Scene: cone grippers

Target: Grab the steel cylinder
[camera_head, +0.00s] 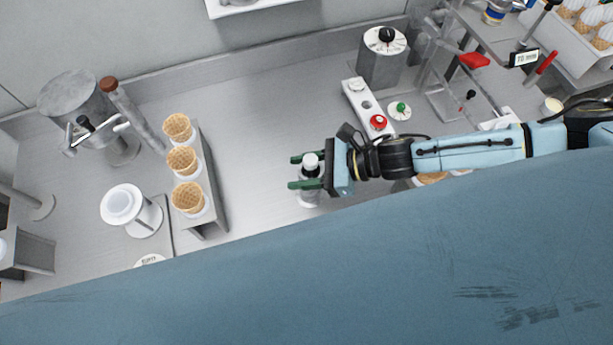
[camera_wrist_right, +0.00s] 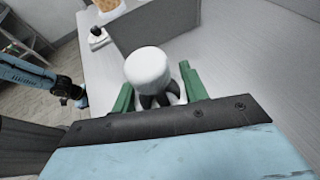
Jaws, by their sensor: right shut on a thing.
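A small cylinder with a white rounded top (camera_head: 310,160) and a greyish body stands upright on the steel counter. In the right wrist view its white top (camera_wrist_right: 149,68) hides most of its body. My right gripper (camera_head: 304,172) comes in from the right, its green fingers on either side of the cylinder, shut on it. The fingers also show in the right wrist view (camera_wrist_right: 157,90). A blue arm, likely my left, shows at the left of the right wrist view. Its dark gripper (camera_wrist_right: 76,93) is too small to read.
A holder with several waffle cones (camera_head: 182,160) stands left of my right gripper. Farther left are a large steel canister (camera_head: 75,98) and a white spool-shaped holder (camera_head: 124,206). A panel with a red knob (camera_head: 378,122) lies behind my right arm. Counter between cones and gripper is clear.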

